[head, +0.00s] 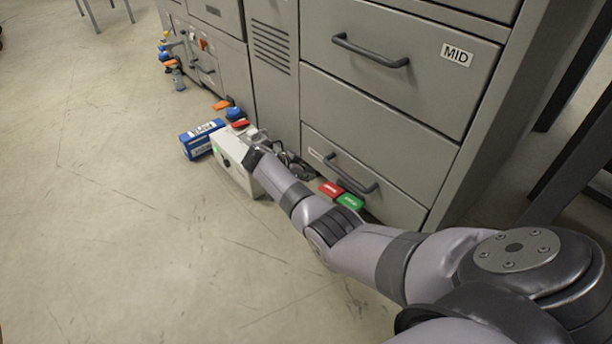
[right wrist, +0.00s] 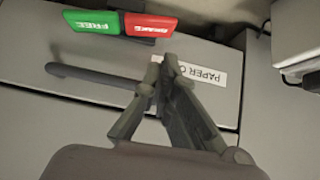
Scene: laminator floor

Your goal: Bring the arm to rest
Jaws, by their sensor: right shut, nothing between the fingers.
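My right arm reaches from the lower right of the head view down to the low front of the grey cabinet (head: 390,110). My right gripper (head: 306,172) is partly hidden behind my own wrist there. In the right wrist view the gripper (right wrist: 168,62) has its two fingertips together with nothing between them. Its tips appear in front of the lowest drawer (right wrist: 100,85), over the edge of a white "PAPER" label (right wrist: 205,75) and near the end of the drawer handle (right wrist: 90,80). Whether the tips touch the drawer cannot be told. My left gripper is not in view.
A red pedal (head: 331,190) and a green pedal (head: 350,201) sit at the cabinet's foot beside my forearm. A pale box (head: 237,165) and a blue box (head: 202,138) stand on the floor by my wrist. The floor to the left is clear.

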